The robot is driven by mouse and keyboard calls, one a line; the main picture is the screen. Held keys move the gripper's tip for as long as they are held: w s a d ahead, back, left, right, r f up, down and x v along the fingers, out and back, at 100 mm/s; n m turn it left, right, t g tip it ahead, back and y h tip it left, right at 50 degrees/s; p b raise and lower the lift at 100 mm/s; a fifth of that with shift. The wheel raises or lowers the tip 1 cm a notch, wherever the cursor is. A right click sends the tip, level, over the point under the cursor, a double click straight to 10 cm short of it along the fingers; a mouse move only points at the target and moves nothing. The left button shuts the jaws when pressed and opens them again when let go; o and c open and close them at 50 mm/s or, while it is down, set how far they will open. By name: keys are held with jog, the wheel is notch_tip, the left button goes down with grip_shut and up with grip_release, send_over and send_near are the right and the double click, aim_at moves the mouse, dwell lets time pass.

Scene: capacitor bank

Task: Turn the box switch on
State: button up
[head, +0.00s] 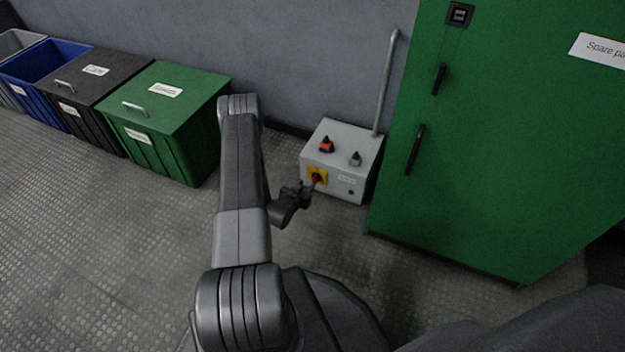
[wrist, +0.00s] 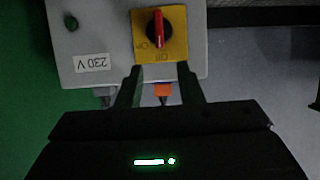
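The box switch is a red handle (wrist: 159,28) on a yellow plate (wrist: 176,45) on the front of a light grey box (head: 345,188). The wrist view shows the box upside down. The handle stands vertical there, in line with a mark that seems to read Off; another mark, seemingly On, is to its left. In the head view the yellow plate (head: 311,173) is partly behind my gripper (head: 308,189). My gripper is in front of the box, its two fingers (wrist: 160,70) apart with nothing held. In the wrist view the fingertips end just below the handle.
An orange connector (head: 326,145) and a grey one (head: 355,158) sit on the box top. A grey pipe (head: 386,85) rises behind it. A green cabinet (head: 480,130) stands close on the right. Lidded bins, including a green one (head: 165,120), stand left. Floor before the box is clear.

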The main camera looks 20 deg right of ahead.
aim_at(314, 176)
jog(key=b+x, duration=0.2)
jog(key=x, duration=0.6)
jog(key=shift+w+d, duration=0.1)
jog(key=shift+w, duration=0.05)
grip_shut()
